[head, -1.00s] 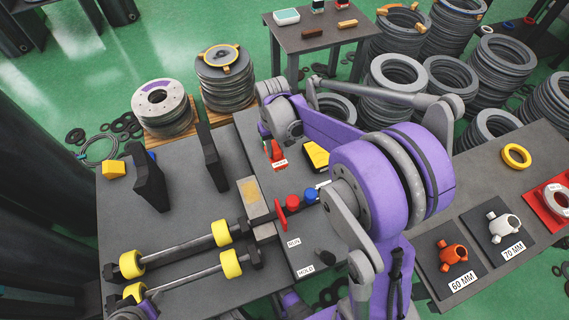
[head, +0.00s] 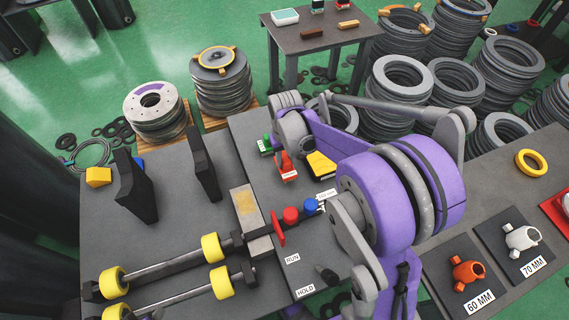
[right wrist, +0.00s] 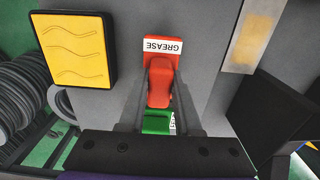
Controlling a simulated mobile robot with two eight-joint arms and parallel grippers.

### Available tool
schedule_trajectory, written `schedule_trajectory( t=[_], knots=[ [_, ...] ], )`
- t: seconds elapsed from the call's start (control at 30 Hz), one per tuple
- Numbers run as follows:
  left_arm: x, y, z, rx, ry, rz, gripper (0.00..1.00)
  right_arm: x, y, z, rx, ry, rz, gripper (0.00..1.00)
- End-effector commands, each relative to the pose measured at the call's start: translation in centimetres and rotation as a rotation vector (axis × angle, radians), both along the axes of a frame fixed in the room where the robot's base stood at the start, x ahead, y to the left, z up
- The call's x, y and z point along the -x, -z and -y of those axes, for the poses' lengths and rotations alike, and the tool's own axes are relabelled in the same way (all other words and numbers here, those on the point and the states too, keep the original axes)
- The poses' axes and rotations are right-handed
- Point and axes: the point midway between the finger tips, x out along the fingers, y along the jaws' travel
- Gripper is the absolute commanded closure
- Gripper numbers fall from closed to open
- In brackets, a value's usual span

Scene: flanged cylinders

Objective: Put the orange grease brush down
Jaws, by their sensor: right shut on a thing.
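The orange grease brush (head: 286,167) is at the middle of the table, near the yellow pad (head: 321,164). In the right wrist view the orange brush (right wrist: 160,84) sits between the two fingers of my right gripper (right wrist: 161,78), which is shut on it. A white label reading GREASE (right wrist: 163,46) lies flat at its far end. I cannot tell whether the brush touches the surface under it. My right arm hides part of the area in the head view. My left gripper is not in view.
A green piece (right wrist: 157,122) is close by the brush. The yellow pad (right wrist: 75,48) lies beside it. Black upright plates (head: 205,162) and yellow-ringed bars (head: 212,247) are to the left.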

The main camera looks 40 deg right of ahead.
Motion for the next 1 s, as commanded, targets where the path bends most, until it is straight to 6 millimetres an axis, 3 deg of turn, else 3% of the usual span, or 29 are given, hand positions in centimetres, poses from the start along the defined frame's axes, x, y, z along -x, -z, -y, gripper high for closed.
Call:
schedule_trajectory(
  t=[0.13,0.5,0.53,0.7,1.0],
  knots=[
    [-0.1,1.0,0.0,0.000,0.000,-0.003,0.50,-0.1,2.3,0.0,0.000,0.000,0.000,1.00],
    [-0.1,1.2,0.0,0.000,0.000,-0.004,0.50,0.0,2.6,0.0,0.000,0.000,0.000,1.00],
    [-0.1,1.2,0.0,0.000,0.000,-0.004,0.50,0.0,2.7,0.0,0.000,0.000,0.000,0.66],
    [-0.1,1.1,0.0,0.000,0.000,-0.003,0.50,0.0,2.6,0.0,0.000,0.000,0.000,0.38],
    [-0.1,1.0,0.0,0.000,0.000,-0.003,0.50,0.0,2.4,0.0,0.000,0.000,0.000,0.38]
  ],
)
